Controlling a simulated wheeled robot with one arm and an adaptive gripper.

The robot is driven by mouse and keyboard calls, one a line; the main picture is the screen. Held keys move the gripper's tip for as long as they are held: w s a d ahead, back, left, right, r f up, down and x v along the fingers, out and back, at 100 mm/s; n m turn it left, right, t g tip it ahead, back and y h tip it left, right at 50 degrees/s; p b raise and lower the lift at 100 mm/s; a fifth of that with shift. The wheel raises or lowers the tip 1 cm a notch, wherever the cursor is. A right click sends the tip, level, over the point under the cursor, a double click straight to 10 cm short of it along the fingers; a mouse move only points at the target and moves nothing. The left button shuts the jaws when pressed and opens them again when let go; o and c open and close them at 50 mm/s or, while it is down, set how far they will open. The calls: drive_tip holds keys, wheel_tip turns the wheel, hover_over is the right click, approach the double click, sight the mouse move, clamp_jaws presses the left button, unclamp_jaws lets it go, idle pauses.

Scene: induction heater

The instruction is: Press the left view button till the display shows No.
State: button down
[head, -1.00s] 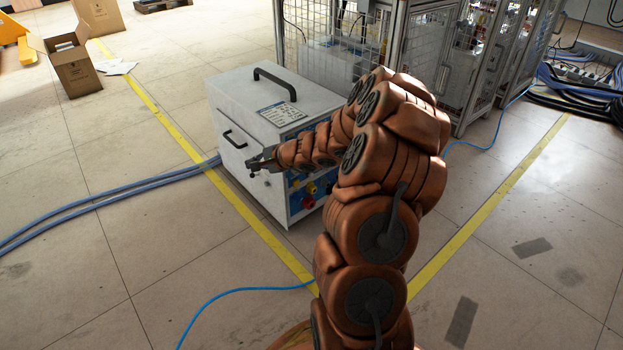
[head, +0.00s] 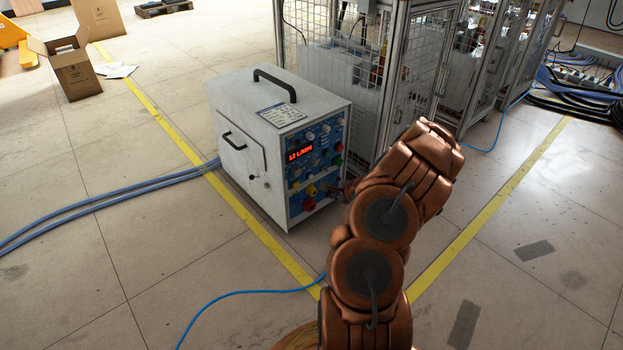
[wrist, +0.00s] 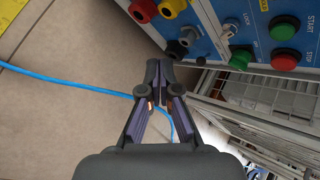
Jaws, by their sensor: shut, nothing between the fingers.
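The heater (head: 240,115) is a pale grey box with a blue control panel (head: 296,175) on its right-hand face. Its red lit display (head: 299,152) seems to read "12 L/MIN". Several small buttons and knobs surround the display, too small to tell which is the left view button. My gripper (wrist: 160,66) is shut and empty in the wrist view, its tips near the lower part of the panel, apart from the buttons as far as I can tell. In the head view it is mostly hidden by my arm, at the panel's lower right.
In the wrist view, a green START button (wrist: 285,27), a red STOP button (wrist: 284,60) and a yellow connector (wrist: 173,7) are on the panel. A mesh cage (head: 335,75) stands close behind the heater. A blue cable (head: 235,293) lies on the open floor.

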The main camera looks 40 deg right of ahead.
sight(311, 177)
drive_tip(key=shift+w, duration=0.15)
drive_tip(key=w+p, duration=0.6)
drive_tip(key=w, duration=0.2)
drive_tip(key=shift+w, duration=0.3)
drive_tip(key=shift+w, duration=0.2)
idle(1.4)
drive_tip(key=shift+w+d, duration=0.1)
drive_tip(key=shift+w, duration=0.1)
drive_tip(key=shift+w+p, duration=0.4)
drive_tip(key=shift+w, duration=0.05)
idle(0.8)
drive_tip(key=shift+s, duration=0.1)
drive_tip(key=shift+s+b, duration=0.65)
drive_tip(key=shift+s, duration=0.15)
